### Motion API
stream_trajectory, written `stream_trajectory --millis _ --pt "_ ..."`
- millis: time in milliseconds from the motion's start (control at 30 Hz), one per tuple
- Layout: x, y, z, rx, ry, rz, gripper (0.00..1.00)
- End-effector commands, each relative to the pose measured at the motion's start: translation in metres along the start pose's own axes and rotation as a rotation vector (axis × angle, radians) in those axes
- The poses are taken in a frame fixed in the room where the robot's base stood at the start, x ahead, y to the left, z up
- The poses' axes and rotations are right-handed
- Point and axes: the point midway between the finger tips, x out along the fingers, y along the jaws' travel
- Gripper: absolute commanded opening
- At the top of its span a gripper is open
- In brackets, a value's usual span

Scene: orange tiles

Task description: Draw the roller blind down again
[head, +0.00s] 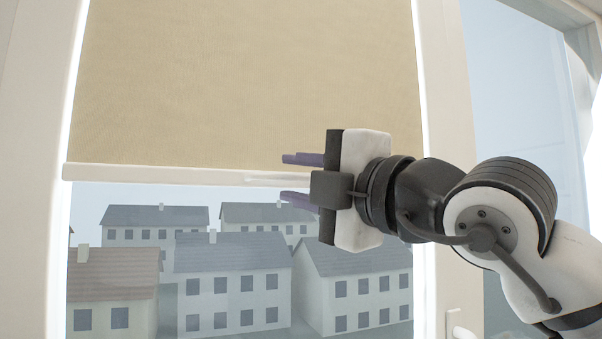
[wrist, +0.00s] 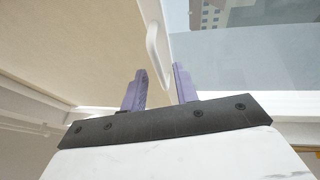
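The beige roller blind (head: 240,80) covers the upper part of the window and ends in a white bottom bar (head: 150,174). In the wrist view the blind's cloth (wrist: 70,40) fills the left. A white loop-shaped pull handle (wrist: 153,42) on the bar shows there; in the head view it is a pale, blurry shape (head: 262,179) by the bar. My gripper (head: 284,177) is open, one purple finger above the bar's level and one below. In the wrist view its fingertips (wrist: 160,70) flank the handle's near end. I see no grip on it.
The white window frame (head: 35,130) stands left, with a post (head: 445,100) on the right. A window handle (head: 461,332) is at the lower right. Below the bar is bare glass, with houses (head: 230,280) visible outside.

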Motion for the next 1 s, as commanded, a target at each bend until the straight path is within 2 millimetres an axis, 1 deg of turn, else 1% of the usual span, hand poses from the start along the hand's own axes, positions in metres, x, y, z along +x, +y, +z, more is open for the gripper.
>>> stream_trajectory --millis 133,300,367,667,767,867,1000 --pt "0.0 0.0 0.0 0.0 0.0 0.0 0.29" --pt "0.0 0.0 0.0 0.0 0.0 0.0 0.06" --pt "0.0 0.0 0.0 0.0 0.0 0.0 0.0" --pt "-0.001 0.0 0.0 0.0 0.0 0.0 0.0" --pt "-0.002 -0.003 0.0 0.0 0.0 0.0 0.0" --pt "-0.005 -0.011 0.002 0.0 -0.001 0.0 0.0" --pt "-0.013 -0.033 0.005 0.002 -0.001 0.0 0.0"
